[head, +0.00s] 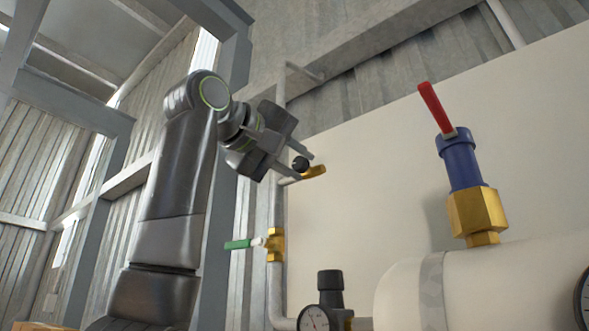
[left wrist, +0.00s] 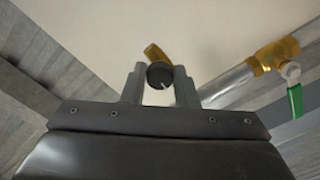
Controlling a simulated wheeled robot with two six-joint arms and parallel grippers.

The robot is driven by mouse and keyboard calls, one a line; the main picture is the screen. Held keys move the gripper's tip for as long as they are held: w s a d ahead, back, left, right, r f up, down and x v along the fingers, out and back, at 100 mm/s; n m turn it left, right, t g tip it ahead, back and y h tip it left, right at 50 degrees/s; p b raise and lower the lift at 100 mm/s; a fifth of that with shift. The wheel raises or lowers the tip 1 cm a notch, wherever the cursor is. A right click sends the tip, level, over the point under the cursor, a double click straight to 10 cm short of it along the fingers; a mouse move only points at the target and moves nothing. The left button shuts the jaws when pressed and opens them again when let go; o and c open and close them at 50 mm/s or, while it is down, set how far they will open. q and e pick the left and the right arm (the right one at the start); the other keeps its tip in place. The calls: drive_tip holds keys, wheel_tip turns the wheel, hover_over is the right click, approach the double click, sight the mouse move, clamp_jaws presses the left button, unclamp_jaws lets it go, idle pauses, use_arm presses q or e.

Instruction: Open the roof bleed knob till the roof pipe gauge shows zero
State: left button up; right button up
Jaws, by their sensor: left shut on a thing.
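The roof bleed knob is a small black round knob (head: 300,164) on a brass fitting (head: 314,171), high on the thin vertical pipe. My left gripper (head: 300,168) is at it, with a finger on either side, shut on the knob. In the left wrist view the knob (left wrist: 160,75) sits between the two fingers, and a white mark shows on its face. A gauge (head: 314,319) shows at the bottom edge, partly cut off; its reading is too small to tell, and I cannot tell if it is the roof pipe gauge. My right gripper is not in view.
A green-handled brass valve (head: 274,244) is on the pipe below the knob. A red-handled valve with a blue body (head: 459,160) stands on the white tank (head: 480,285) at the right. A black-capped part (head: 330,285) stands beside the gauge. A pale panel is behind.

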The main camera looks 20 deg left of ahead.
use_arm(q)
drive_tip(key=n+b, duration=0.2)
drive_tip(key=n, duration=0.3)
drive_tip(key=shift+n, duration=0.3)
drive_tip(key=n+b, duration=0.1)
drive_tip(key=n, duration=0.3)
drive_tip(key=shift+n, duration=0.4)
drive_tip(key=o, duration=1)
